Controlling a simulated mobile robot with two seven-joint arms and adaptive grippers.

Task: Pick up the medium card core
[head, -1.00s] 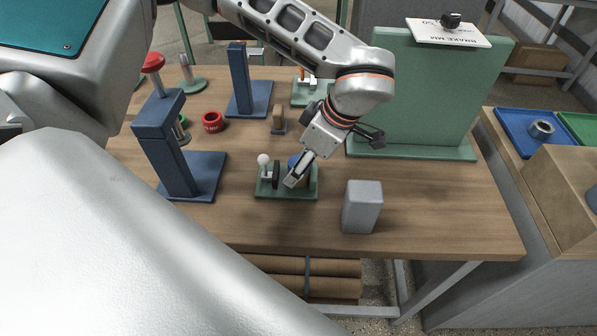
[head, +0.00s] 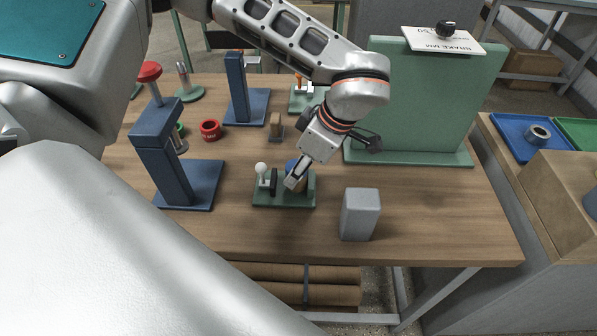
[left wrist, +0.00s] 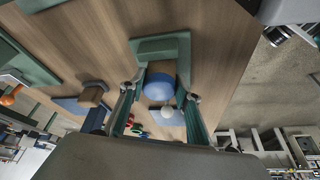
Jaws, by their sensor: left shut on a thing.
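A short brown cylinder with a blue end, which I take to be the medium card core (left wrist: 159,87), stands at the green fixture (head: 284,202) on the wooden table. My left gripper (head: 291,184) reaches down over the fixture, its fingers shut on the core. In the left wrist view the blue end shows between the two fingers, in front of the green base. In the head view the fingers hide much of the core, and I cannot tell whether it touches the base. My right gripper is not in view.
A grey block (head: 360,216) stands right of the fixture, with a tall green panel (head: 432,105) behind. Blue stands (head: 180,172) and a red ring (head: 210,130) are to the left. A small brown piece (head: 277,124) stands behind. The table's front is clear.

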